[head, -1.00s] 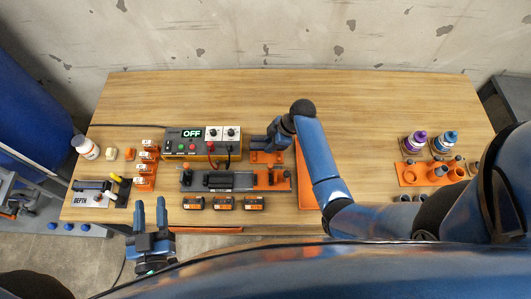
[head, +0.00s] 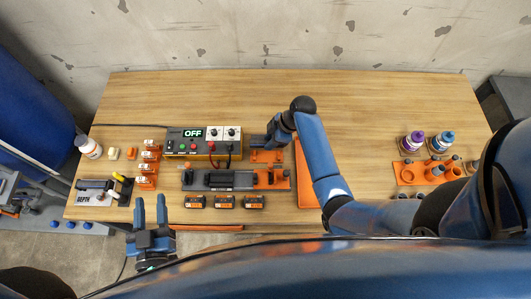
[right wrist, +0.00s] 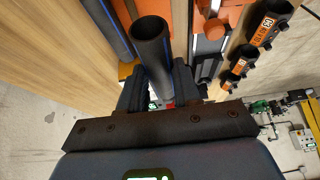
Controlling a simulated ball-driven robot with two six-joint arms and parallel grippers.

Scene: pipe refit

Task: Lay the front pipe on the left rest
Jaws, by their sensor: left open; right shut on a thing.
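A black pipe with a blue stripe (right wrist: 151,48) stands between the fingers of my right gripper (right wrist: 158,88) in the right wrist view, its hollow end toward the camera. My right gripper (head: 262,141) is shut on it, just right of the machine. In the head view I cannot make out the held pipe. Another dark, blue-striped pipe (right wrist: 108,25) lies left of it in the wrist view. A small orange support (head: 267,157) is just in front of my right gripper; I cannot tell whether it is the left rest. My left gripper (head: 150,214) is open and empty at the table's front edge.
The control box (head: 176,134) reads OFF; a black and orange clamp bed (head: 240,180) lies in front of it. Several labelled dark pieces (head: 225,201) line the front edge. An orange tray (head: 305,180) lies beneath my right arm. The back of the table is clear.

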